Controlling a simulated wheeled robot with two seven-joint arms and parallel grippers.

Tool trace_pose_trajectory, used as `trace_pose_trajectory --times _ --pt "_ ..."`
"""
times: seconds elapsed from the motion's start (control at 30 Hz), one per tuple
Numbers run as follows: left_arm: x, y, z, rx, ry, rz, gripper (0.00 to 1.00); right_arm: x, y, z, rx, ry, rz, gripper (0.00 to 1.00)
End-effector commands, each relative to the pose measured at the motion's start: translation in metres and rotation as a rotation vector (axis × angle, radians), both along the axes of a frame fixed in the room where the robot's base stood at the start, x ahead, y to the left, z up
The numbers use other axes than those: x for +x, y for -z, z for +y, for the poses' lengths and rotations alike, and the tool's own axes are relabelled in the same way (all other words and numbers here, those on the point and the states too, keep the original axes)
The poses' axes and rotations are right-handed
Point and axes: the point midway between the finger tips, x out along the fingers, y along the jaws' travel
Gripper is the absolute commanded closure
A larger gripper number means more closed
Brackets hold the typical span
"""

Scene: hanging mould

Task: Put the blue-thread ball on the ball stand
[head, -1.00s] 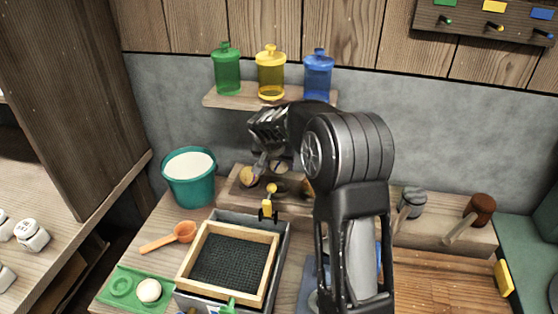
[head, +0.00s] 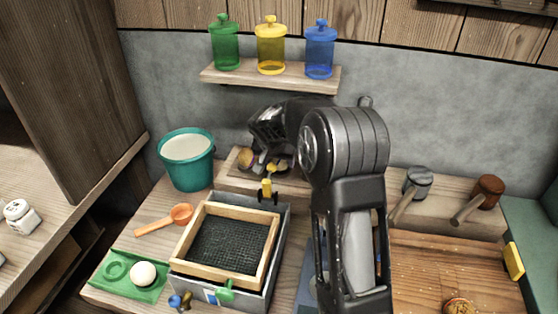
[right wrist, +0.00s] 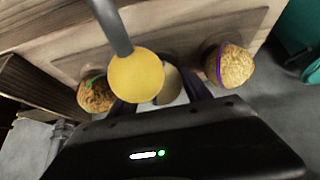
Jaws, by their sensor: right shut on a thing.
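My right gripper (head: 268,160) reaches down at the back ledge; its arm hides much of the middle. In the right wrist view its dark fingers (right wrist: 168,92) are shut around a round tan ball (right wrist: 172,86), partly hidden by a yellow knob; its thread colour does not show. A purple-thread ball (right wrist: 232,66) sits on one side and a green-thread ball (right wrist: 96,94) on the other, both on a dark brown board (right wrist: 200,36), seemingly the ball stand. The purple-thread ball also shows in the head view (head: 245,158). My left gripper is not in view.
A yellow knob (right wrist: 137,76) on a grey rod is close before the fingers. A teal bucket (head: 187,160) stands left of the gripper. A framed mesh box (head: 232,245) lies in front. Two mallets stand right. A brown ball (head: 460,306) lies on the cutting board.

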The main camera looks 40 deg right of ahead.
Motion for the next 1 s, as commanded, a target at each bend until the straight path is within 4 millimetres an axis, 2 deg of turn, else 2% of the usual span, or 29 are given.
trace_pose_trajectory --times 0.77,0.8,1.0 --pt "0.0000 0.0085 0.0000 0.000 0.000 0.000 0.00 -0.0003 0.0022 0.0006 0.000 0.000 0.000 0.93" --pt "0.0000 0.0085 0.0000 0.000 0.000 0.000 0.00 -0.0002 0.0023 0.0006 0.000 0.000 0.000 0.42" --pt "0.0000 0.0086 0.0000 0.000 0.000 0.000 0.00 -0.0003 0.0025 0.0007 0.000 0.000 0.000 0.26"
